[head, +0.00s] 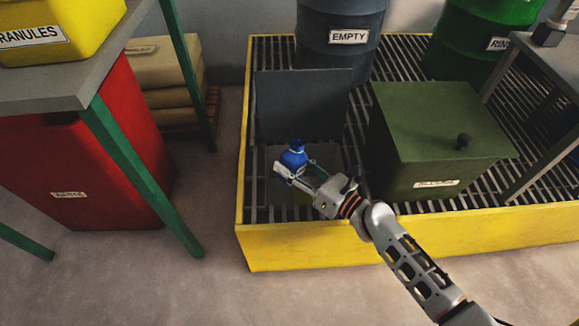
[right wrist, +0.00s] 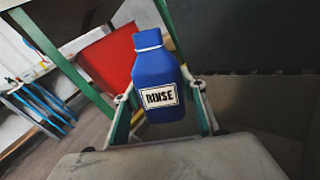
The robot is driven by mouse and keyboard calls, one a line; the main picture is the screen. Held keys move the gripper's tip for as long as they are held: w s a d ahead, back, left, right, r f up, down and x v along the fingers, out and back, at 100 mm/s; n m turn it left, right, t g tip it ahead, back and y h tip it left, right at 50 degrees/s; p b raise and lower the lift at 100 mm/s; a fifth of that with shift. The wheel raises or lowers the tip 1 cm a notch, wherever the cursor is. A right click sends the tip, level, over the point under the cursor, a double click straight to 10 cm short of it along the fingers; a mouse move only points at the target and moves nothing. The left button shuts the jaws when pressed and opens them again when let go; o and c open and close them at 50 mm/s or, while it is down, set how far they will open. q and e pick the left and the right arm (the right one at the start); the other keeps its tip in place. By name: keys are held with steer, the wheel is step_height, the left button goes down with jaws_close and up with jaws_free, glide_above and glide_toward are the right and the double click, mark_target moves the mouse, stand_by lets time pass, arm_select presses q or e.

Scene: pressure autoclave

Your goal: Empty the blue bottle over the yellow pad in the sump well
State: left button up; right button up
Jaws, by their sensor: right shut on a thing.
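The blue bottle (head: 294,158) is held over the sump well (head: 270,189) in the head view, and looks about upright. In the right wrist view the blue bottle (right wrist: 158,76) shows a white RINSE label, with its cap end up. My right gripper (head: 295,174) is shut on the bottle, with a finger on each side (right wrist: 162,112). A small yellowish patch, probably the yellow pad (head: 303,196), shows below the gripper; most of it is hidden. My left gripper is not in view.
A dark raised panel (head: 300,103) stands behind the well. A green box with a black knob (head: 440,125) stands right of it. An EMPTY drum (head: 340,60) and a green drum (head: 480,40) stand behind. The yellow-rimmed grate (head: 330,258) surrounds the well; a red bin (head: 100,150) stands left.

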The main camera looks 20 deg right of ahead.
steer(key=shift+w+d+r+m, duration=0.3)
steer(key=shift+d+m, duration=0.2)
steer(key=shift+m, duration=0.4)
steer(key=shift+s+a+m+p, duration=0.15)
steer(key=shift+a+m+p, duration=0.2)
steer(key=shift+m, duration=0.35)
steer(key=m, duration=0.2)
steer(key=a+m, duration=0.1)
steer(key=m, duration=0.1)
steer(key=shift+s+a+f, duration=0.1)
steer(key=shift+s+f, duration=0.2)
steer(key=shift+s, duration=0.1)
steer(key=m, duration=0.1)
steer(key=f+m, duration=0.1)
steer(key=m, duration=0.1)
steer(key=shift+s+a+f+m, duration=0.1)
steer(key=shift+s+a+m, duration=0.1)
steer(key=shift+m, duration=0.1)
steer(key=shift+f+m+b, duration=0.35)
steer(key=shift+m+b, duration=0.2)
steer(key=shift+m, duration=0.45)
steer(key=shift+d+f+m, duration=0.1)
steer(key=shift+m, duration=0.5)
steer(key=shift+w+r, duration=0.15)
steer(key=shift+r, duration=0.1)
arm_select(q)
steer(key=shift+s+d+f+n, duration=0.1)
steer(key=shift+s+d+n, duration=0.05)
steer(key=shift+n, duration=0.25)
